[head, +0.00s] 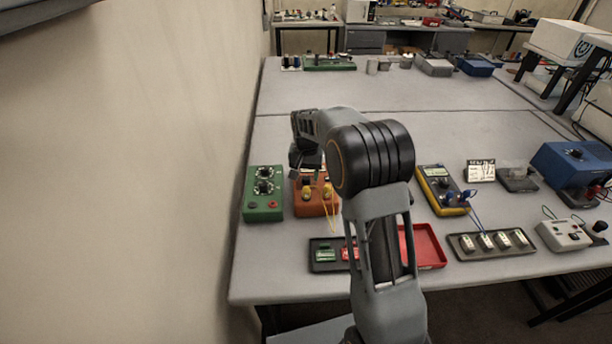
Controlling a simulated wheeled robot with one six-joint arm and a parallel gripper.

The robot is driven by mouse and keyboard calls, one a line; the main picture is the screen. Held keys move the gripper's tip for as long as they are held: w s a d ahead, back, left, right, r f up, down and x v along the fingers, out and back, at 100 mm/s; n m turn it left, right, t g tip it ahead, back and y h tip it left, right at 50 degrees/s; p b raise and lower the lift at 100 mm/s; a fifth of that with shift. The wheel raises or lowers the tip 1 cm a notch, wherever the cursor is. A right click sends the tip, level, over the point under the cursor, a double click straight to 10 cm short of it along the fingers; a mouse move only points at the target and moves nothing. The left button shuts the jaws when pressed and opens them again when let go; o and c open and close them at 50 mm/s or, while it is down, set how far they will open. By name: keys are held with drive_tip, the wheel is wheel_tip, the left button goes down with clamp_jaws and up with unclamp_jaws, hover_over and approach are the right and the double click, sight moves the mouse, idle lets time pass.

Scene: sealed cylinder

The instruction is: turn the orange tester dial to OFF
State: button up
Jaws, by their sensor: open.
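An orange tester (316,206) sits on the grey table, left of centre, with yellow plugs and yellow leads at its front. Its upper part, where the dial would be, is largely covered by my gripper and arm, so I cannot read the dial's setting. My gripper (306,163) points down over the back of the orange tester, with its jaws open. I cannot tell whether the fingers are around the dial or touching it.
A green box (263,207) with two black knobs stands close left of the tester. A dark tray (316,268) and a red tray (430,247) lie in front. A yellow multimeter (436,173) is to the right. The wall (120,170) rises at left. The table behind is mostly clear.

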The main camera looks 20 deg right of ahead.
drive_tip(key=shift+f, duration=0.8)
drive_tip(key=shift+c, duration=0.5)
drive_tip(key=c, duration=0.8)
drive_tip(key=shift+n, duration=0.3)
drive_tip(key=n, duration=0.3)
drive_tip(key=shift+n+b, duration=0.3)
drive_tip(key=shift+n, duration=1.9)
